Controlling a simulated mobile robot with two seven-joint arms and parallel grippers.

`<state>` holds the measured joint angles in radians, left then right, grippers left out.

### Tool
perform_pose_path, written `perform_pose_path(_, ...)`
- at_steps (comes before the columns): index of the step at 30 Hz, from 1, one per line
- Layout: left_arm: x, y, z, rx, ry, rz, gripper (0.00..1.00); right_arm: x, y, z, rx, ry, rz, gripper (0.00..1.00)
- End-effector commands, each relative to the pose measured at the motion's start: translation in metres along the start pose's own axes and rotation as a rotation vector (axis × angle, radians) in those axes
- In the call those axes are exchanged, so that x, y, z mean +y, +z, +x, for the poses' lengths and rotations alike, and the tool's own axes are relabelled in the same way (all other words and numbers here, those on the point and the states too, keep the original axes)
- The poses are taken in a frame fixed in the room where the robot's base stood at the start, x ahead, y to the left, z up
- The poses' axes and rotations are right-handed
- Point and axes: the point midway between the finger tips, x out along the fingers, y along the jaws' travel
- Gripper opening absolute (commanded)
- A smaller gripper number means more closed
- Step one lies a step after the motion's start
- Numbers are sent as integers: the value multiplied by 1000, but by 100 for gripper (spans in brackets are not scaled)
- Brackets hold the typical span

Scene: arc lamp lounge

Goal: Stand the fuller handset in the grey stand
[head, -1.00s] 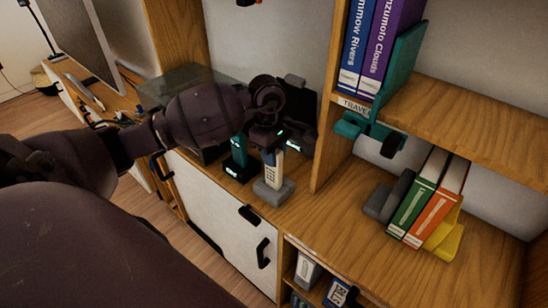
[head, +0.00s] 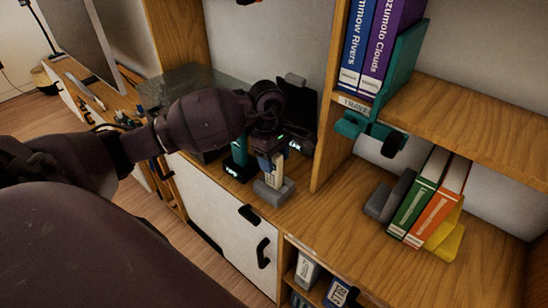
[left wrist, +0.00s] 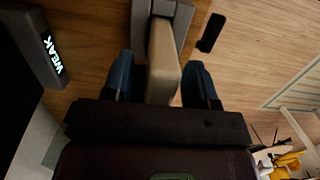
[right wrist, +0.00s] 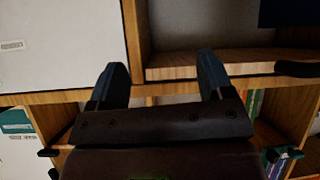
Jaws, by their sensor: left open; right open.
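A pale handset (head: 275,178) with dark keys stands upright in the grey stand (head: 272,192) on the wooden shelf. My left gripper (head: 270,164) points down at its upper part. In the left wrist view the fingers are open on either side of the pale handset (left wrist: 163,62), with gaps visible, and the grey stand (left wrist: 184,16) is beyond. A teal handset (head: 239,152) stands in a black base with a lit display, left of the grey stand. A dark device in the left wrist view reads "WEAK" (left wrist: 48,52). My right gripper (right wrist: 161,72) is open and empty.
A wooden upright (head: 325,130) stands close right of my left gripper. Beyond it are green and orange binders (head: 425,205) between bookends. A teal bookend (head: 400,75) holds books on the upper shelf. The shelf's front right is clear.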

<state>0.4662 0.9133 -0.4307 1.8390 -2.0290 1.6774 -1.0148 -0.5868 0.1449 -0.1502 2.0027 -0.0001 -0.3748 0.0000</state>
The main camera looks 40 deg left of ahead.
Motion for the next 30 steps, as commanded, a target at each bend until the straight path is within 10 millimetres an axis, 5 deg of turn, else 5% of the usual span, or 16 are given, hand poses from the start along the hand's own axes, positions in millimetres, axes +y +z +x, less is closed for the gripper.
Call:
perform_pose_path(5, 1, 0, -16, 2, 5, 1, 53, 0, -2, -2, 4, 1, 0, 74)
perform_pose_path(18, 1, 0, -97, 2, 3, 1, 53, 1, 10, -6, -20, 4, 3, 74)
perform_pose_path(30, 0, 0, -123, 0, 0, 0, 53, 0, 7, -5, -16, 3, 6, 74)
